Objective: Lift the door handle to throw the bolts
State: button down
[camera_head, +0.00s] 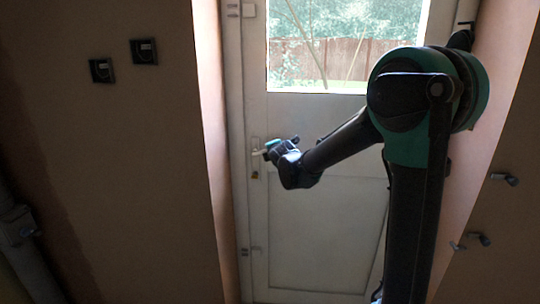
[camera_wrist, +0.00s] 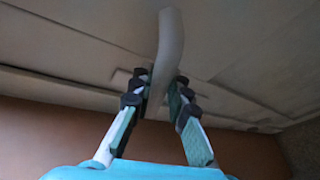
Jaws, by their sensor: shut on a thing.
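The white door (camera_head: 320,240) stands in its frame, with a window in its upper part. The light door handle (camera_head: 259,152) is on the left side of the door, mostly hidden by my gripper (camera_head: 276,149). In the wrist view the handle (camera_wrist: 169,45) is a pale curved bar running between the fingers of my gripper (camera_wrist: 158,97). My gripper is shut on the handle. The handle's exact tilt is hard to tell. The bolts are not visible.
A lock with a key (camera_head: 255,175) sits below the handle. The brown wall (camera_head: 130,190) at left carries two dark switches (camera_head: 102,70). Pipe stubs (camera_head: 505,179) stick out of the wall at right. The door frame (camera_head: 237,150) borders the handle side closely.

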jog(key=shift+a+r+n+g+h, duration=0.15)
jog(key=shift+a+r+n+h, duration=0.15)
jog(key=shift+r+n, duration=0.15)
jog(key=shift+a+r+n+g+h, duration=0.15)
jog(key=shift+r+n+h, duration=0.15)
jog(key=shift+n, duration=0.15)
jog(key=c, duration=1.4)
grip_release()
jog(key=shift+c, duration=0.2)
jog(key=v, duration=1.2)
